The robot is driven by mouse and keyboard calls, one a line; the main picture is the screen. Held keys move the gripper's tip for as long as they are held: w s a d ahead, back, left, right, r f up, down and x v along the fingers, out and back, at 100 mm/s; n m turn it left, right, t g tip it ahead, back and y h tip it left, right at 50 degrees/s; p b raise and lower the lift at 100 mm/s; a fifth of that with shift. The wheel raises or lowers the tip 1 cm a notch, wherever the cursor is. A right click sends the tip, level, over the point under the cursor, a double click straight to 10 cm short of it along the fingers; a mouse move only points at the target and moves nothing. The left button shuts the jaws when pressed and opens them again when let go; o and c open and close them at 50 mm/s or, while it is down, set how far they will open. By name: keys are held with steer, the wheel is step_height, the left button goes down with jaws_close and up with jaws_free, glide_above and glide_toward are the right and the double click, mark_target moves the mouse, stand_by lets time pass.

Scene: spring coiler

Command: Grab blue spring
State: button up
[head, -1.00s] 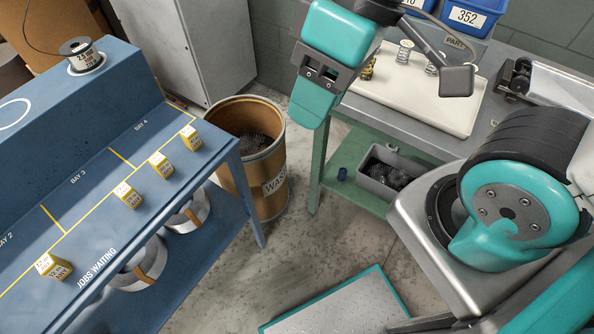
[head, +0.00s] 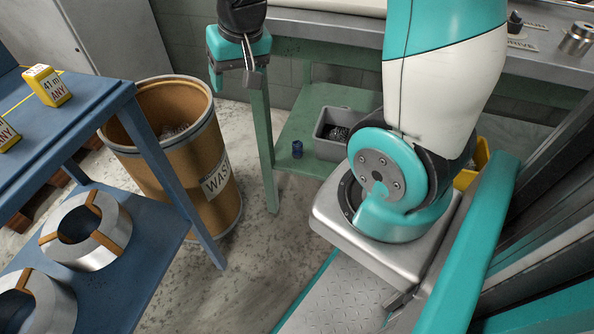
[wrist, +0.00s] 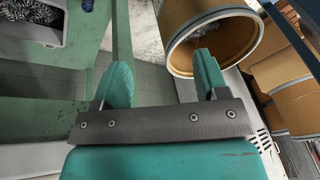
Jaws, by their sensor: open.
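A small dark blue coil, which looks like the blue spring (head: 297,149), stands on the green lower shelf (head: 288,170) of the workbench, left of a grey bin. Its edge also shows at the top of the wrist view (wrist: 88,5). My gripper (head: 238,76) hangs in front of the bench, up and left of the blue spring and apart from it. In the wrist view my gripper (wrist: 163,78) has its two teal fingers spread, with nothing between them.
The grey bin (head: 330,146) holds tangled metal. A green bench leg (head: 262,140) stands between my gripper and the spring in the picture. The brown waste barrel (head: 195,160) and the blue rack (head: 150,150) are at left. Bare floor lies between barrel and bench.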

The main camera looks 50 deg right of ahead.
steer(key=w+d+f+m+h+b, duration=0.1)
steer(key=d+f+m+b, duration=0.1)
steer(key=d+f+b, duration=0.45)
steer(key=d+f+m+h+b, duration=0.1)
steer(key=d+f+m+b, duration=0.2)
steer(key=f, duration=0.7)
steer(key=m+h+b, duration=0.1)
steer(key=h+b, duration=0.1)
steer(key=b, duration=0.4)
glide_toward(297, 144)
steer(key=shift+g, duration=0.3)
steer(key=b+x, duration=0.2)
steer(key=b, duration=0.1)
steer(key=b+x, duration=0.3)
steer(key=b, duration=0.1)
steer(key=shift+s+a+f, duration=0.1)
steer(key=shift+s+a, duration=0.1)
steer(key=shift+a, duration=0.05)
steer(key=b+x, duration=0.1)
steer(key=x, duration=0.1)
steer(key=b+x, duration=0.3)
steer(key=x, duration=0.1)
steer(key=shift+w+d+r+b, duration=0.25)
steer(key=shift+w+b, duration=0.1)
steer(key=shift+b, duration=0.05)
steer(key=shift+r, duration=0.15)
steer(key=c, duration=1)
steer(key=shift+c, duration=0.2)
